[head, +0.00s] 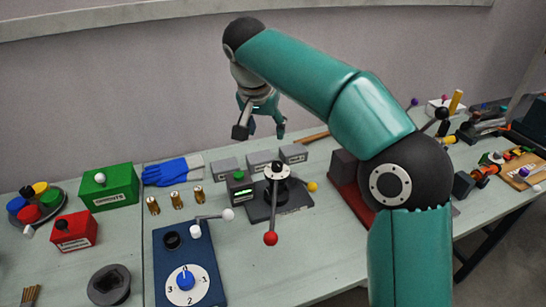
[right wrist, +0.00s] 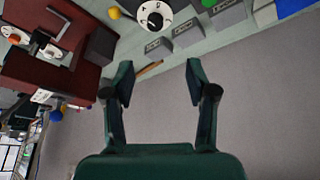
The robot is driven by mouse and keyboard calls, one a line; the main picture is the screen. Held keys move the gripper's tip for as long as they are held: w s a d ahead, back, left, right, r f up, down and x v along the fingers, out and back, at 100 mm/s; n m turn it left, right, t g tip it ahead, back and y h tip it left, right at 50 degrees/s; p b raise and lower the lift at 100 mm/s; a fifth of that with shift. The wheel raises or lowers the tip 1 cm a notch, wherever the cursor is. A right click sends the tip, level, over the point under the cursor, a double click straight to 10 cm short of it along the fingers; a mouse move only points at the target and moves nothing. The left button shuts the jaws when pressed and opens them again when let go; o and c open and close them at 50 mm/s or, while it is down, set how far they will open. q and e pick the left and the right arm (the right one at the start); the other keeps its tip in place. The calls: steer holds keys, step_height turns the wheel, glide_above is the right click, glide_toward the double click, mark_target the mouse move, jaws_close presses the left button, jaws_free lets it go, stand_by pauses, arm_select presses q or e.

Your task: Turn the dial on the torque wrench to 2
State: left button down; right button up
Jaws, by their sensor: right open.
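A dark device (head: 277,195) stands near the middle of the table, with a round white-and-black dial (head: 277,170) on top and arms ending in red and yellow balls. The dial also shows in the right wrist view (right wrist: 155,15), cut by the top edge; its setting is too small to read. A blue box (head: 203,262) in front has a blue knob (head: 186,280) on a white disc marked 1, 2 and 3. I cannot tell which is the torque wrench. My right gripper (head: 260,130) is open and empty above and behind the dark device, also seen in the right wrist view (right wrist: 159,78).
Grey boxes (head: 260,158) stand behind the device. A green box (head: 108,187), red box (head: 73,231) and brass fittings (head: 174,197) are to the left. A dark red unit (right wrist: 55,45) shows left in the right wrist view. The back wall is close behind the table.

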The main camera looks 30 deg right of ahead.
mark_target(277, 164)
steer(key=x, duration=1.6)
steer(key=shift+s+d, duration=0.25)
steer(key=shift+d, duration=0.15)
jaws_close()
